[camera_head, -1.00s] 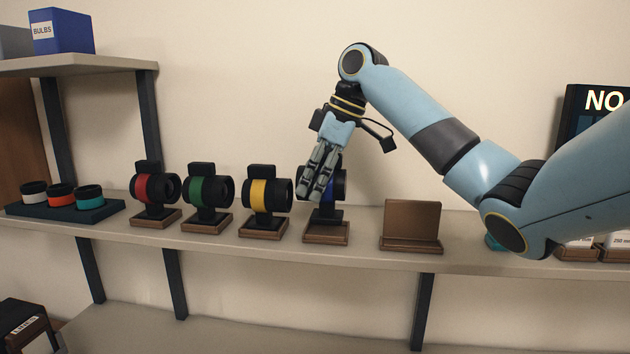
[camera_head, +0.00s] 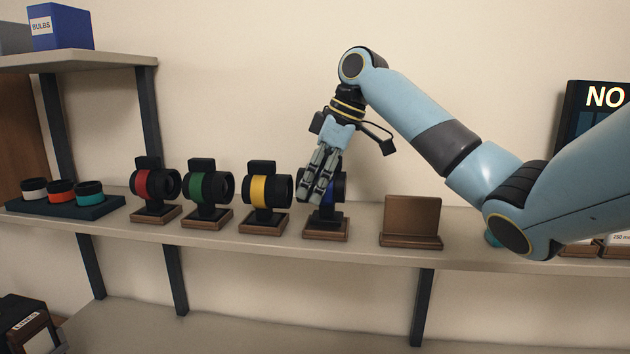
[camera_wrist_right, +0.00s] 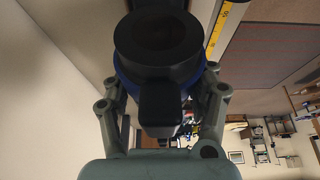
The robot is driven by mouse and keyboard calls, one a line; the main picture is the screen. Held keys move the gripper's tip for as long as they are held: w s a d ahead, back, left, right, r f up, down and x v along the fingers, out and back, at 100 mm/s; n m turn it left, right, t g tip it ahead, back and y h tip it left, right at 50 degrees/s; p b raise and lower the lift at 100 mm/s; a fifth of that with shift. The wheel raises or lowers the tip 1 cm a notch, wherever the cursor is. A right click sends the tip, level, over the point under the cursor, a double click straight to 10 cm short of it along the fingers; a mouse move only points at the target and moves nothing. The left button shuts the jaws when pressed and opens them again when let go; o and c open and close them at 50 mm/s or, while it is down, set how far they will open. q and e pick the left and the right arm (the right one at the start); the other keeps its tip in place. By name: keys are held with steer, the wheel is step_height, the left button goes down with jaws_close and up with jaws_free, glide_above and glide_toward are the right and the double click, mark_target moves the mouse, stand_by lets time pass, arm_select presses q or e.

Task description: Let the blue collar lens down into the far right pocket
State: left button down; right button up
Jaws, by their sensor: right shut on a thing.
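The blue collar lens (camera_head: 338,188) is a black barrel with a blue band, above a small wooden base (camera_head: 326,236) on the shelf. My right gripper (camera_head: 315,196) points down and is shut on it, its fingers covering its left part. In the right wrist view the lens (camera_wrist_right: 157,45) sits between the two fingers, its dark round end toward the camera and blue showing at its rim. I cannot tell whether the lens is resting on the stand or held just clear. A far right pocket cannot be made out. My left gripper is not in view.
Lenses with yellow (camera_head: 259,193), green (camera_head: 207,191) and red (camera_head: 141,184) collars stand in a row to the left. A dark tray (camera_head: 75,210) with three small rings lies further left. A brown upright holder (camera_head: 411,220) stands to the right, with free shelf between.

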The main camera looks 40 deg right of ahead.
steer(key=shift+f, duration=0.65)
steer(key=o, duration=1.6)
steer(key=shift+f, duration=0.1)
steer(key=v, duration=1.2)
